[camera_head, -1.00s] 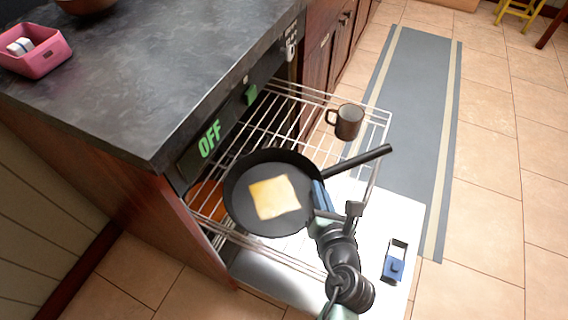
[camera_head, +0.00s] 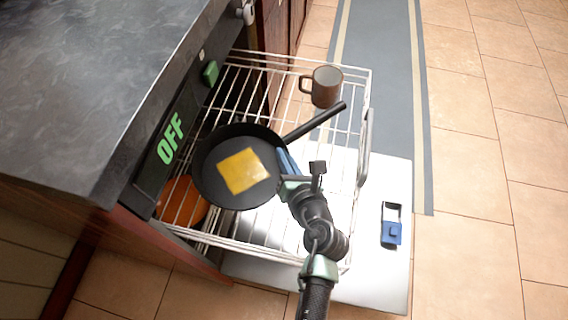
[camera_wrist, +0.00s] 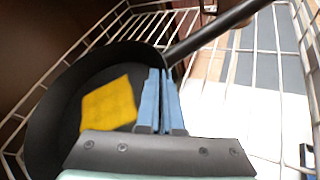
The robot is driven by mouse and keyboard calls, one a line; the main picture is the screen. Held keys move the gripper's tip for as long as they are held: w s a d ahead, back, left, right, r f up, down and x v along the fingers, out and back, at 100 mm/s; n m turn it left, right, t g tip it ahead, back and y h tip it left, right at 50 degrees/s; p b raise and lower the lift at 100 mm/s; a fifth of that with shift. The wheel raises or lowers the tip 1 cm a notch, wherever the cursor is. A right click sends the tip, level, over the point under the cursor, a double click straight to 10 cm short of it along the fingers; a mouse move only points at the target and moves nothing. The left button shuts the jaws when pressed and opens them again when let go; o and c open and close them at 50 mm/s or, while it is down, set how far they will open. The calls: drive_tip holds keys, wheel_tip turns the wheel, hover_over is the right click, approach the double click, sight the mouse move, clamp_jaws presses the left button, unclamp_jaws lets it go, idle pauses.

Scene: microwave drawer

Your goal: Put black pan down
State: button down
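The black pan (camera_head: 212,180) is over the pulled-out wire rack (camera_head: 330,152), with its handle pointing to the upper right. A yellow square slice (camera_head: 243,170) lies flat in the pan and also shows in the wrist view (camera_wrist: 109,104). The pan looks about level. I cannot tell whether its underside touches the rack wires.
A brown mug (camera_head: 325,88) stands at the rack's far right. The dark counter (camera_head: 85,90) borders the left. Floor at right is clear.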

drive_tip(key=shift+w+f+b, duration=0.1)
drive_tip(key=shift+f+b, duration=0.6)
drive_tip(key=shift+f, duration=0.55)
drive_tip(key=shift+f, duration=0.2)
drive_tip(key=c, duration=1.1)
unclamp_jaws()
drive_tip(key=shift+f, duration=0.1)
